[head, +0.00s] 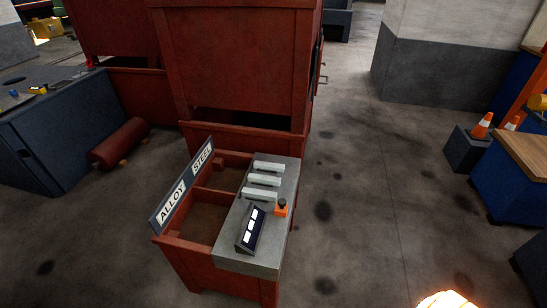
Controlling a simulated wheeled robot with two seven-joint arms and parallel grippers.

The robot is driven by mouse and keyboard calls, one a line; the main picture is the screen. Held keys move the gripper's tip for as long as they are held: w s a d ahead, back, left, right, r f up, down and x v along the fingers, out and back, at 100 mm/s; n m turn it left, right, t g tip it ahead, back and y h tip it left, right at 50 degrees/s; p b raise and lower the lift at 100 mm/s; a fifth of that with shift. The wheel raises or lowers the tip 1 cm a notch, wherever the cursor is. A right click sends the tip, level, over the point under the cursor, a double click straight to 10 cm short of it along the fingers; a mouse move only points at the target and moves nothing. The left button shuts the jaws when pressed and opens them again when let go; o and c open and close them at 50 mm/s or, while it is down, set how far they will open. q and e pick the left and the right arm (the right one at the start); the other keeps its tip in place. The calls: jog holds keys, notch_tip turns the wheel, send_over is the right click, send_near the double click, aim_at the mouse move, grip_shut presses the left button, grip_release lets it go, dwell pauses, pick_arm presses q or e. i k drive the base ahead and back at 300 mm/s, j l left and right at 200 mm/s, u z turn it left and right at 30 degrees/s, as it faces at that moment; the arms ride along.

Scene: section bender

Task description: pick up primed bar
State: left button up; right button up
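Three short pale grey-green bars lie side by side across a grey slab (286,178): a far bar (269,166), a middle bar (264,180) and a near bar (259,194). They look alike, and I cannot tell by a mark which one the task names as primed. The slab rests on the right part of a dark red two-compartment bin (200,267). Neither of my grippers is in the head view, and nothing is touching the bars.
A dark tilted panel with white patches (250,231) and an orange block with a black knob (282,208) stand on the slab. An "ALLOY STEEL" sign (184,185) rises along the bin's left side. A large red cabinet (235,60) stands behind.

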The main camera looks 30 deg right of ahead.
aim_at(278, 168)
jog(key=i+l, duration=0.15)
jog(key=l, duration=0.3)
jog(key=i+l+u, duration=0.1)
jog(key=l, duration=0.3)
jog(key=i+l, duration=0.15)
jog(key=l, duration=0.3)
jog(key=i+l+u, duration=0.1)
jog(key=l, duration=0.35)
jog(key=i+l, duration=0.15)
jog(key=l, duration=0.25)
jog(key=u, duration=0.05)
